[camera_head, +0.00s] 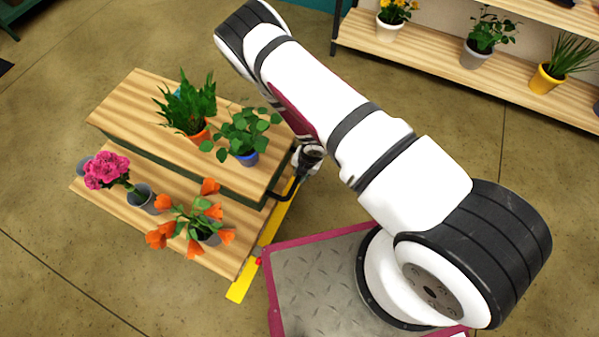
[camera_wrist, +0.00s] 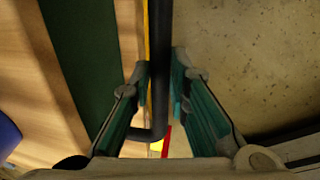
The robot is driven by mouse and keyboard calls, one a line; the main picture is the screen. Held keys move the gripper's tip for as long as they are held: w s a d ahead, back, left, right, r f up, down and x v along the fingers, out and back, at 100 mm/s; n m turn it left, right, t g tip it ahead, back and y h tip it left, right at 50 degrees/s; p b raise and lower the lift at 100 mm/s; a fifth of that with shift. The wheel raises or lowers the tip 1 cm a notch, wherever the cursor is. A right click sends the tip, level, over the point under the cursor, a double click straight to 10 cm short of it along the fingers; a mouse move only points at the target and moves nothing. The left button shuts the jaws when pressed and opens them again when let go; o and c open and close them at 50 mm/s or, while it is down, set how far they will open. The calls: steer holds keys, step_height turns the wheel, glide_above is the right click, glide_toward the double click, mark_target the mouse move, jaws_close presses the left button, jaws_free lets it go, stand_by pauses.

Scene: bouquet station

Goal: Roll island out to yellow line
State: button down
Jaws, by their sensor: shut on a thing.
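The island (camera_head: 120,108) is a two-tier wooden stand with dark green sides, bearing several potted plants. A black handle (camera_head: 288,193) stands out from its right end. My gripper (camera_head: 304,163) is at that handle. In the wrist view, my gripper (camera_wrist: 163,85) has its teal-padded fingers on either side of the black handle bar (camera_wrist: 159,50), shut on it. The yellow line (camera_head: 238,290) runs on the floor along the island's right end, partly hidden by the island and my arm. A piece of it shows in the wrist view (camera_wrist: 156,146).
Upper tier: a spiky green plant (camera_head: 187,105) and a leafy plant in a blue pot (camera_head: 248,158). Lower tier: pink flowers (camera_head: 106,170) and orange flowers (camera_head: 190,218). A wooden shelf (camera_head: 440,60) with pots stands at upper right. Floor left of the island is clear.

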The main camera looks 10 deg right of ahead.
steer(key=shift+s+d, duration=0.1)
steer(key=c, duration=1.5)
jaws_free()
steer(key=shift+c, duration=0.2)
step_height(320, 180, up, 12)
steer(key=s+d, duration=0.1)
steer(key=shift+s+d+f, duration=0.15)
steer(key=shift+s+d, duration=0.05)
steer(key=shift+d, duration=0.15)
steer(key=shift+w, duration=0.1)
